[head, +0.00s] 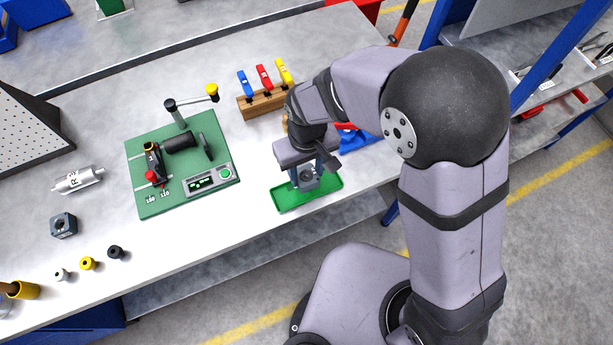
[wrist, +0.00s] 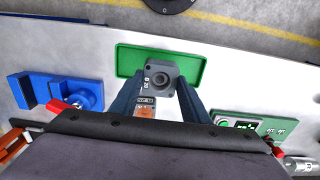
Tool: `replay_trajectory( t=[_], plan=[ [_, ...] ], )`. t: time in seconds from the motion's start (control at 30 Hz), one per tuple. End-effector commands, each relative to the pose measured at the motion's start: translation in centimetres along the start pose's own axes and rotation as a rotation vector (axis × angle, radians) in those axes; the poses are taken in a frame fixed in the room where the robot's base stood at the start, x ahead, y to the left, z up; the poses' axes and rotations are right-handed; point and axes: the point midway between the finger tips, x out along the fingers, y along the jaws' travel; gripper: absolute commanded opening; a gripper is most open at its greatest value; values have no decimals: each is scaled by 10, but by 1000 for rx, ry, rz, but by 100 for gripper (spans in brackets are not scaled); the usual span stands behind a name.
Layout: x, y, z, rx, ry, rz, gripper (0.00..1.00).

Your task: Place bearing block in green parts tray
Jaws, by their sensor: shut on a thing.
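The bearing block (wrist: 160,77) is a dark grey block with a round bore and a "B 20" marking. My gripper (wrist: 160,90) is shut on it, with a finger on each side in the wrist view. In the head view the block (head: 306,180) shows below my gripper (head: 305,178), over the green parts tray (head: 327,197). The green tray (wrist: 127,62) lies behind and around the block in the wrist view. I cannot tell whether the block touches the tray floor. My wrist hides part of the tray in the head view.
A green fixture board (head: 155,204) with a display unit stands left of the tray. A wooden rack (head: 262,107) with coloured tools is behind. A blue holder (wrist: 62,92) lies beside the tray. Another grey block (head: 63,225) and several small bushings lie at left. The bench's front edge is close.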

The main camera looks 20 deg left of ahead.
Motion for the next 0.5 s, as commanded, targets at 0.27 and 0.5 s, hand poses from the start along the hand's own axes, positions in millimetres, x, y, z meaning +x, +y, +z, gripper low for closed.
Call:
replay_trajectory(
  t=[0.27, 0.5],
  plan=[
    [7, 0, 0, 1, -1, 0, 4],
    [33, 0, 0, 1, -2, 0, 4]
  ],
)
